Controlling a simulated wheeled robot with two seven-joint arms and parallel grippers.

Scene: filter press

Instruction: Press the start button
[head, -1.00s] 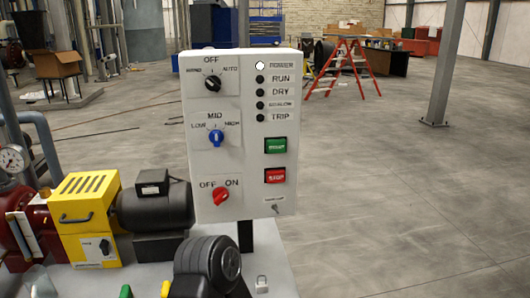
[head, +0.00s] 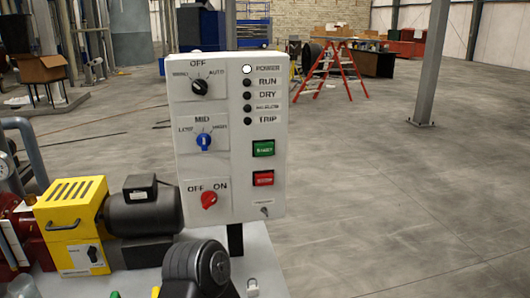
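The green start button (head: 263,149) is on the right side of a white control panel (head: 228,215) in the head view, with a red button (head: 263,178) just below it. The panel stands upright on a dark post (head: 235,240) near the middle-left. The top lamp, labelled POWER (head: 247,69), is white, and the lamps below it are dark. On the left side are a black selector knob (head: 200,87), a blue knob (head: 204,143) and a red OFF/ON knob (head: 209,200). Neither of my grippers is in view, and nothing covers the start button.
A yellow box (head: 68,217) and a dark motor (head: 143,207) stand left of the panel. A rounded black object (head: 195,265) is low in front of it. A red stepladder (head: 338,72) and a grey column (head: 431,65) stand farther back. The floor at right is clear.

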